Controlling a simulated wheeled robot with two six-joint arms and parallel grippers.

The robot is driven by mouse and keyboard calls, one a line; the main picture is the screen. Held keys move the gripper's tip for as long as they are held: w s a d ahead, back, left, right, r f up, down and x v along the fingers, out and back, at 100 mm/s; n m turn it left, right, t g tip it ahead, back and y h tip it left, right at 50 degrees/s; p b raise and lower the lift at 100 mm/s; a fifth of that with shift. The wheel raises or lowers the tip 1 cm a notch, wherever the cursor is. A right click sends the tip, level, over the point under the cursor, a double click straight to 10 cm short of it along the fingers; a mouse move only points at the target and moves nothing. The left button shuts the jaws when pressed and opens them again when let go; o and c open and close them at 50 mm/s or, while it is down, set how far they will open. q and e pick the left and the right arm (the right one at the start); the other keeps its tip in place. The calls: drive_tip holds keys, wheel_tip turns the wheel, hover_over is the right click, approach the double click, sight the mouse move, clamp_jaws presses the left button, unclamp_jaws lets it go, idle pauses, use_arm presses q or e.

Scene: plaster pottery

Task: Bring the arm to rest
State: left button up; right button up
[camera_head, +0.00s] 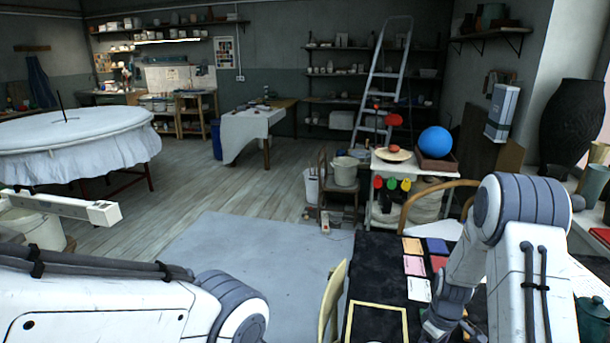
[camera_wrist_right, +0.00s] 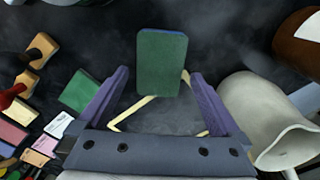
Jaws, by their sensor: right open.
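My right arm (camera_head: 465,265) reaches down over the dark table at the lower right of the head view; its gripper is mostly cut off there by the bottom edge. In the right wrist view my right gripper (camera_wrist_right: 160,75) is open, its two purple-grey fingers well apart. A dark green block (camera_wrist_right: 161,62) with a blue edge shows just past the fingertips, apart from both fingers. It overlaps a pale yellow frame outline (camera_wrist_right: 133,113) on the dark surface. My left arm (camera_head: 120,300) crosses the lower left of the head view; its gripper is out of view.
Coloured cards (camera_head: 413,265) lie on the dark table (camera_head: 378,262). The wrist view shows another green piece (camera_wrist_right: 80,92), wooden-handled stamps (camera_wrist_right: 38,50) at left, and a white vessel (camera_wrist_right: 258,108) at right. A chair back (camera_head: 331,300) stands at the table's left edge.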

wheel_tip(320, 180, down, 3)
drive_tip(key=shift+f, duration=0.1)
drive_tip(key=shift+w+r, duration=0.1)
drive_tip(key=shift+r, duration=1.45)
